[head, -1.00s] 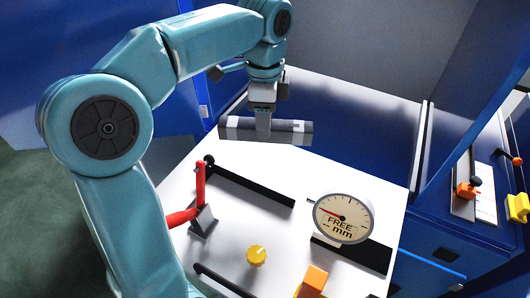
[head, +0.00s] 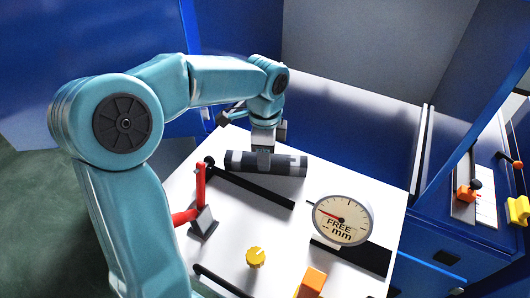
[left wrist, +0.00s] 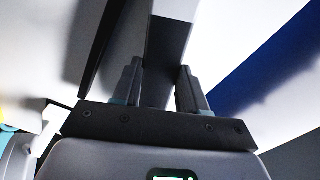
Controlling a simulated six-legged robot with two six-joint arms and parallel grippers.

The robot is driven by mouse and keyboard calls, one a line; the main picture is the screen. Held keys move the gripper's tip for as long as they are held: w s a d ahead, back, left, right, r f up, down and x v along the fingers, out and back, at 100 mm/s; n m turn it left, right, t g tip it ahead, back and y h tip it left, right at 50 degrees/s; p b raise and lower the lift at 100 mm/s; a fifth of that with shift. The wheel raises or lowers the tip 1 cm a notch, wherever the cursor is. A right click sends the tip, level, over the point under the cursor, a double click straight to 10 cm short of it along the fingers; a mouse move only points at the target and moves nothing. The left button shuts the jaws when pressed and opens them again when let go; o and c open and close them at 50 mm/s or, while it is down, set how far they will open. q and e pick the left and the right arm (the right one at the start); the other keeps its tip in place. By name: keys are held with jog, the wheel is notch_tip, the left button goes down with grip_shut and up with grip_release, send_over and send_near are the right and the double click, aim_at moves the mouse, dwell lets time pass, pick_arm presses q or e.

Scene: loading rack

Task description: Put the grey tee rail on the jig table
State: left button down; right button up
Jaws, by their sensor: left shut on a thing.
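The grey tee rail (head: 290,167) shows in the head view as a dark grey bar with lighter bands, lying roughly crosswise. My left gripper (head: 264,156) is shut on it near its middle, from above. The rail is over the far part of the white jig table (head: 292,228), beyond the black strip; whether it touches the surface I cannot tell. In the left wrist view the rail (left wrist: 168,42) runs between the two fingers of my left gripper (left wrist: 160,88). The fingers hide part of the rail. My right gripper is not in view.
On the table are a red lever clamp (head: 201,190), a black strip (head: 252,188), a round dial gauge (head: 341,220) reading "FREE -- mm", a yellow knob (head: 256,257) and an orange block (head: 311,282). A blue cabinet (head: 435,235) stands at the right.

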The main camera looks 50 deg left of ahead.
pick_arm(q)
jog(key=c, duration=0.6)
grip_release()
jog(key=shift+f, duration=0.1)
notch_tip(320, 180, up, 12)
jog(key=shift+r+p, duration=0.25)
jog(key=shift+p, duration=0.05)
jog(key=shift+s+f, duration=0.1)
